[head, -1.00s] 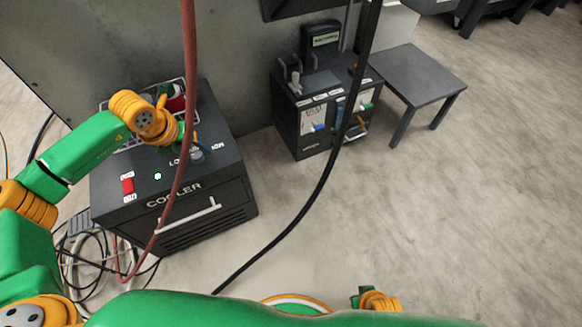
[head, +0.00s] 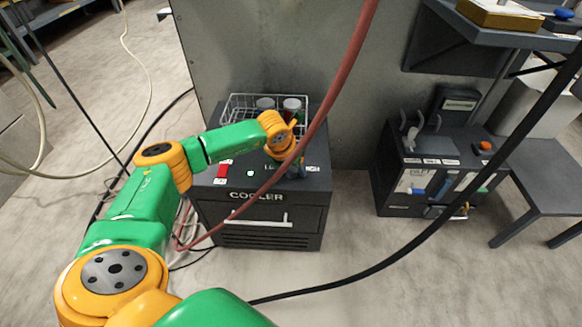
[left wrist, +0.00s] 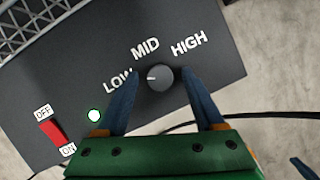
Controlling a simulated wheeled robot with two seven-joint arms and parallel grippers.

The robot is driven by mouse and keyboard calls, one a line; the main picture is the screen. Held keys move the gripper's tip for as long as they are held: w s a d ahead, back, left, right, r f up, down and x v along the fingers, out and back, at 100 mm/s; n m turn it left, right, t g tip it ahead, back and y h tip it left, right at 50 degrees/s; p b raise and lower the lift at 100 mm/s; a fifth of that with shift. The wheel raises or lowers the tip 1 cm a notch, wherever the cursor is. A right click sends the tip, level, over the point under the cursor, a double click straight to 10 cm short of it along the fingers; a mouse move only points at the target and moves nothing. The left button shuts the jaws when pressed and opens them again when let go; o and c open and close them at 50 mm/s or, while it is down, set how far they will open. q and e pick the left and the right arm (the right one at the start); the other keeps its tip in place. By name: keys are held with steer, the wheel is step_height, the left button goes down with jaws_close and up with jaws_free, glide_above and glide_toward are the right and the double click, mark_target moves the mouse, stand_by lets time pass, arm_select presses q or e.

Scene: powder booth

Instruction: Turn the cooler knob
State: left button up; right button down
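The dark grey cooler (head: 262,240) stands left of the middle in the head view. In the left wrist view its round grey knob (left wrist: 161,78) sits on the top panel below the words LOW, MID and HIGH. The knob's white mark is on its left side, toward LOW. My left gripper (left wrist: 172,72) is open, with one blue finger on each side of the knob and a gap visible on both sides. In the head view my left gripper (head: 296,167) is over the cooler top and largely hides the knob. My right gripper is out of view.
A red rocker switch (left wrist: 52,133) and a lit round lamp (left wrist: 95,115) are left of the knob. A wire basket (head: 240,107) with jars stands at the cooler's back. A red hose (head: 345,65) and a black cable (head: 400,252) cross the head view.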

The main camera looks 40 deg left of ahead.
arm_select(q)
jaws_close()
steer(key=m, duration=0.2)
steer(key=m+h, duration=0.1)
steer(key=m, duration=0.1)
steer(key=shift+a+h, duration=0.15)
steer(key=shift+h, duration=0.15)
steer(key=m+h+b, duration=0.1)
steer(key=m, duration=0.1)
steer(key=shift+f+m, duration=0.15)
steer(key=shift+m, duration=0.25)
steer(key=m+g+h+b, duration=0.1)
steer(key=m+b, duration=0.1)
steer(key=m, duration=0.2)
steer(key=shift+w+a+b, duration=0.1)
steer(key=shift+b, duration=0.25)
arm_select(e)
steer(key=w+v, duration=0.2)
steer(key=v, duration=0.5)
arm_select(q)
steer(key=shift+m+g+b, duration=0.3)
steer(key=shift+m+b, duration=0.05)
steer(key=shift+m, duration=0.25)
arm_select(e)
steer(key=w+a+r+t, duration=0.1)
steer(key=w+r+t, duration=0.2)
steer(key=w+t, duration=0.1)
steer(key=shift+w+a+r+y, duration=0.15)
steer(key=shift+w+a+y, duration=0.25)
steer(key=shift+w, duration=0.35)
